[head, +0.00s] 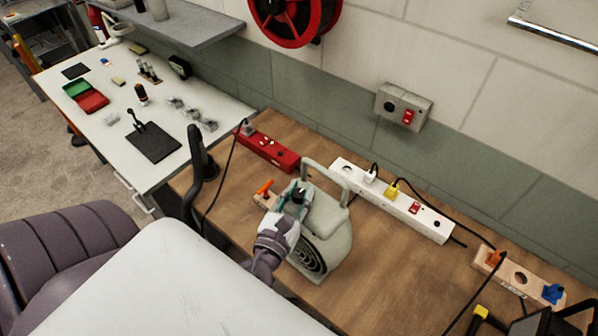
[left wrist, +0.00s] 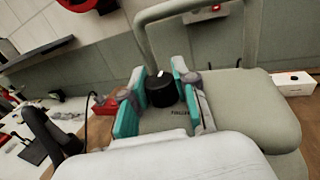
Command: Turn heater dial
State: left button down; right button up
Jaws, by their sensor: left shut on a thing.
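The heater (head: 328,225) is a pale grey-green box with a round dark grille in front and a loop handle on top. It stands upright on the wooden bench. Its black dial (left wrist: 161,91) is on the top face and has a white mark near its upper edge. My left gripper (head: 297,194) is at the top of the heater, on its left part. In the left wrist view the teal fingers of this gripper (left wrist: 160,95) are on both sides of the dial, shut on it. The dial is largely hidden in the head view. I do not see my right gripper.
A red power strip (head: 268,149) lies behind the heater to the left. A white power strip (head: 425,216) with plugs lies to its right. Another strip (head: 519,276) with orange and blue plugs is at far right. Black cables cross the wooden bench (head: 400,265).

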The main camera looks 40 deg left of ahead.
dwell(0.3)
pick_arm(q)
jog(key=c, duration=0.9)
grip_release()
jog(key=shift+o, duration=0.2)
jog(key=shift+s, duration=0.15)
jog(key=v, duration=1.1)
jog(key=shift+s, duration=0.35)
jog(key=shift+d, duration=0.1)
